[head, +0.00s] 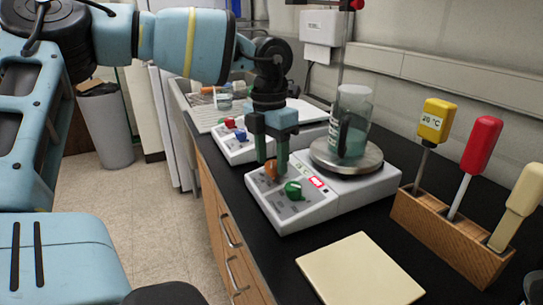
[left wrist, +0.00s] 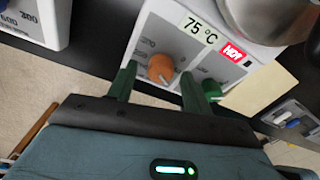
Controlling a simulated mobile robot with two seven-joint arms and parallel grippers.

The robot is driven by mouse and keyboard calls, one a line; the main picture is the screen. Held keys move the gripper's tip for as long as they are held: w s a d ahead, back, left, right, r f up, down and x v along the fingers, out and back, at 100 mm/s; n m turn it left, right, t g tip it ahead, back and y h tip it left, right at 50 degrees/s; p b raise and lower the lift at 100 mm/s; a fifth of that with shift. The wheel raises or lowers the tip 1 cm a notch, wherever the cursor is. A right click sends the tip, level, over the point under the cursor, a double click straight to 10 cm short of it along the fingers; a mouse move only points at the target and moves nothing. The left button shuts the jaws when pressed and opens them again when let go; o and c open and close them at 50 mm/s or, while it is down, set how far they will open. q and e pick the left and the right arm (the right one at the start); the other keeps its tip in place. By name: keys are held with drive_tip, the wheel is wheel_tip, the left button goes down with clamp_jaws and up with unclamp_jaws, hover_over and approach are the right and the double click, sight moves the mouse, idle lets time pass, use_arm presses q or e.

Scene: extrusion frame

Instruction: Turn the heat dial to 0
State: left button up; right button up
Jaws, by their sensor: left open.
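The hot plate (head: 325,205) stands on the black bench with an orange dial (head: 270,171) and a green dial (head: 293,190) on its front panel. In the left wrist view the orange dial (left wrist: 160,68) has a pale pointer mark, and a "75 °C" readout (left wrist: 200,30) and a red "HOT" label (left wrist: 234,54) show beside it. I cannot read the dial's scale clearly. My left gripper (head: 273,164) points down at the orange dial, its open fingers (left wrist: 159,72) on either side with gaps. The green dial is partly behind one finger. My right gripper is not in view.
A glass vessel with teal liquid (head: 352,125) stands on the round metal top (head: 322,153). Another hot plate (head: 240,152) with red and blue dials is behind. A wooden rack (head: 448,235) with several coloured-handled tools is at right. A beige square pad (head: 360,272) lies in front.

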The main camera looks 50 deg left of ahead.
use_arm(q)
drive_tip(key=shift+f, duration=0.1)
drive_tip(key=c, duration=1)
drive_tip(key=shift+n+b, duration=0.45)
drive_tip(key=shift+n, duration=0.45)
drive_tip(key=n+h+b, duration=0.1)
drive_tip(key=n, duration=0.2)
drive_tip(key=shift+n, duration=0.3)
drive_tip(key=n, duration=0.3)
drive_tip(key=shift+a+t+h+b, duration=0.1)
drive_tip(key=shift+t+h+b, duration=0.2)
drive_tip(key=shift+h+b, duration=0.1)
drive_tip(key=shift+n, duration=1.6)
drive_tip(key=shift+t, duration=0.3)
